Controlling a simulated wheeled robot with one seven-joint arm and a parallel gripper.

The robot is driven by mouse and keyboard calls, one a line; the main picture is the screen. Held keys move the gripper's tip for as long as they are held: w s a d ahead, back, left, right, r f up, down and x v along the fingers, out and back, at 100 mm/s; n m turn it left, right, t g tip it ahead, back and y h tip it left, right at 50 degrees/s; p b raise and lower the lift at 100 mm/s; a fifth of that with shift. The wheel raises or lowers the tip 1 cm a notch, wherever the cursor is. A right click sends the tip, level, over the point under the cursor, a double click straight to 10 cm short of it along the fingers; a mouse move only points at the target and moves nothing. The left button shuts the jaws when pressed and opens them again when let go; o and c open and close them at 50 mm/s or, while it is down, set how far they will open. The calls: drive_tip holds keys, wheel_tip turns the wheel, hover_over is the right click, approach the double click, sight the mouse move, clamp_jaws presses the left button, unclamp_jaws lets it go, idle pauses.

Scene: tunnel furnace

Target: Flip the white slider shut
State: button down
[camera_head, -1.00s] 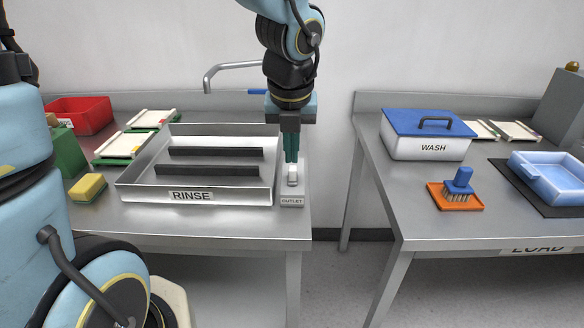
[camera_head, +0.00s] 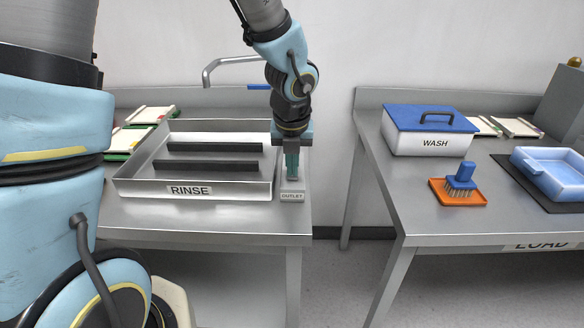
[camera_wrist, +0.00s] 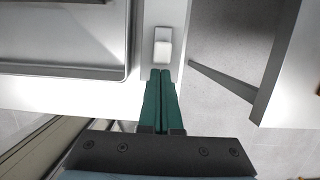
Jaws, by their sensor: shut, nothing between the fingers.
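The white slider (camera_wrist: 163,50) sits on the light grey outlet block. In the wrist view it shows just beyond my fingertips, with a small gap visible between them in the picture. In the head view my fingers cover most or all of it. The outlet block (camera_head: 292,196) carries the label OUTLET and stands at the right end of the rinse table. My gripper (camera_head: 292,177) points down over the block, shut and empty. Its two green fingers lie together in the wrist view (camera_wrist: 160,72). Whether the fingertips touch the block or slider cannot be told.
The RINSE tray (camera_head: 190,190) stands close on the left of the outlet block. A faucet (camera_head: 208,75) is behind it. A floor gap separates this table from the right table with the WASH box (camera_head: 430,140), brush (camera_head: 460,182) and blue tray (camera_head: 552,172).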

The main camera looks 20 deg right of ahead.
drive_tip(key=shift+w, duration=0.1)
drive_tip(key=shift+w+d+r+p, duration=0.2)
drive_tip(key=shift+w+p, duration=0.1)
drive_tip(key=shift+p, duration=0.1)
drive_tip(key=w+p, duration=0.1)
drive_tip(key=w+d+p, duration=0.1)
drive_tip(key=w, duration=0.1)
drive_tip(key=w+d+p, duration=0.1)
drive_tip(key=shift+w+d+p, duration=0.1)
drive_tip(key=shift+w+p, duration=0.2)
drive_tip(key=shift+w, duration=0.05)
drive_tip(key=shift+w+d+f, duration=0.15)
drive_tip(key=shift+w, duration=0.15)
drive_tip(key=shift+s, duration=0.15)
